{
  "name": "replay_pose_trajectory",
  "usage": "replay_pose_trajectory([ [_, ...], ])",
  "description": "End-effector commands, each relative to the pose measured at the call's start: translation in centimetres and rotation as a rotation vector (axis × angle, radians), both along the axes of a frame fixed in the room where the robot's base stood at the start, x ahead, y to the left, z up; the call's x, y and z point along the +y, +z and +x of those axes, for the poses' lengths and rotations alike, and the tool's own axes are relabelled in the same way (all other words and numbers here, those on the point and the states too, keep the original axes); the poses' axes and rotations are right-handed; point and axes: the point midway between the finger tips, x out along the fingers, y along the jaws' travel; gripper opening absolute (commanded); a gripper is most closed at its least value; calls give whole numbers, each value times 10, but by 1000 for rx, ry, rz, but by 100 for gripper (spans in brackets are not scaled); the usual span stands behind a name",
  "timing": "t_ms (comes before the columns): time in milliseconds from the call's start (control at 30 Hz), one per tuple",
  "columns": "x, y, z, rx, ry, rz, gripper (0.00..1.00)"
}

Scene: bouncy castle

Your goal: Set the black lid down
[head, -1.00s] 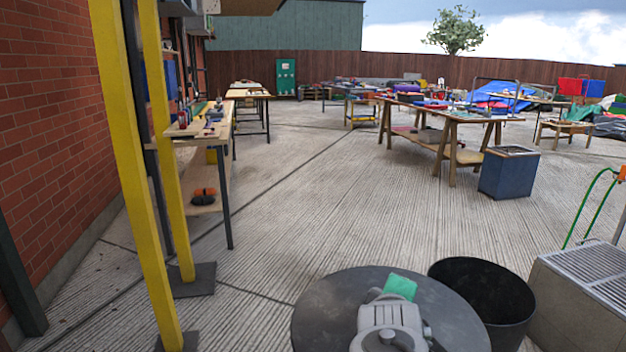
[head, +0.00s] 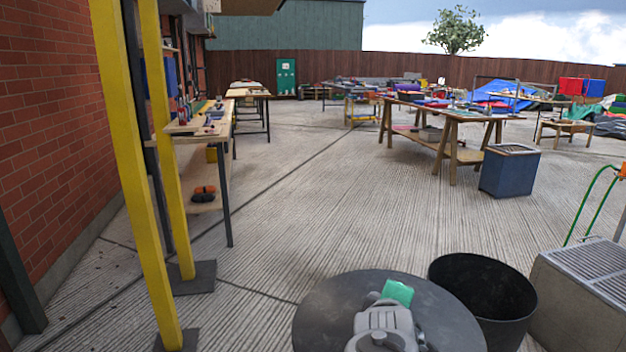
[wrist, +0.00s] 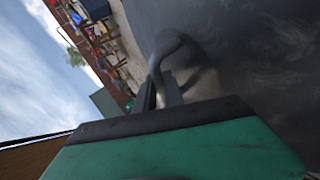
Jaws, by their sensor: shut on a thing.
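The black lid (head: 325,312) is a wide, dark round disc low in the head view, left of the open black bin. My gripper is at the lid's middle; in the head view my grey wrist and green gripper body (head: 398,292) cover the grip. In the wrist view my gripper's dark fingers (wrist: 160,92) are shut on the lid's curved grey handle (wrist: 172,48). The lid's scuffed surface (wrist: 250,50) fills the right of that view. I cannot tell whether the lid's underside touches anything.
The open black bin (head: 485,300) stands right beside the lid, its left rim partly hidden by it. A grey grated box (head: 580,290) is further right. Yellow posts (head: 140,180) stand at the left. Bare concrete (head: 330,200) lies beyond, with a blue bin (head: 508,172) further back.

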Motion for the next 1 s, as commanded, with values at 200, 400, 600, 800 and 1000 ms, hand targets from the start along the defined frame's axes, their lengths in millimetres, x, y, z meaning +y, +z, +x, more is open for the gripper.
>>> replay_pose_trajectory([
  [200,0,56,7,-2,-2,-4,0],
  [400,-1,107,13,-2,-5,-7,0],
  [600,0,155,18,-2,-2,-5,0],
  [800,-1,196,20,-1,0,1,0],
  [1000,0,210,20,0,4,7,0],
])
